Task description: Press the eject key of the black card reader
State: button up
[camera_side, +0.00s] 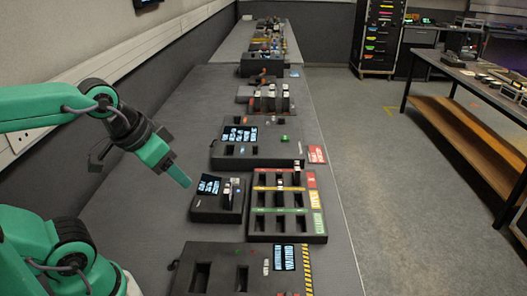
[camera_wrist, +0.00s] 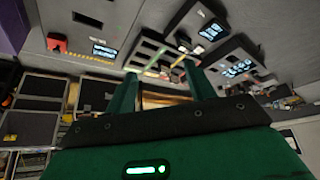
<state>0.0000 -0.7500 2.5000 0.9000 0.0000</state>
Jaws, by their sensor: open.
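A small black box with a lit blue-white screen (camera_side: 218,198), which looks like the card reader, lies on the grey bench in the side view. A light-coloured part stands on its right side; I cannot make out which spot is the eject key. A similar black box with a lit screen (camera_wrist: 211,32) shows at the upper right in the wrist view. My gripper (camera_side: 180,175) is in the air to the left of the box and above the bench, apart from it. In the wrist view my gripper (camera_wrist: 160,68) has its two green fingers spread, with nothing held between them.
A black tray with several compartments and coloured strips (camera_side: 289,206) sits close to the box's right. A larger panel with a screen (camera_side: 258,146) lies behind, and another with hazard stripes (camera_side: 240,268) in front. The wall runs along the left; bare bench (camera_side: 145,225) lies between.

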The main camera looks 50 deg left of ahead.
grip_shut()
dwell(1.6)
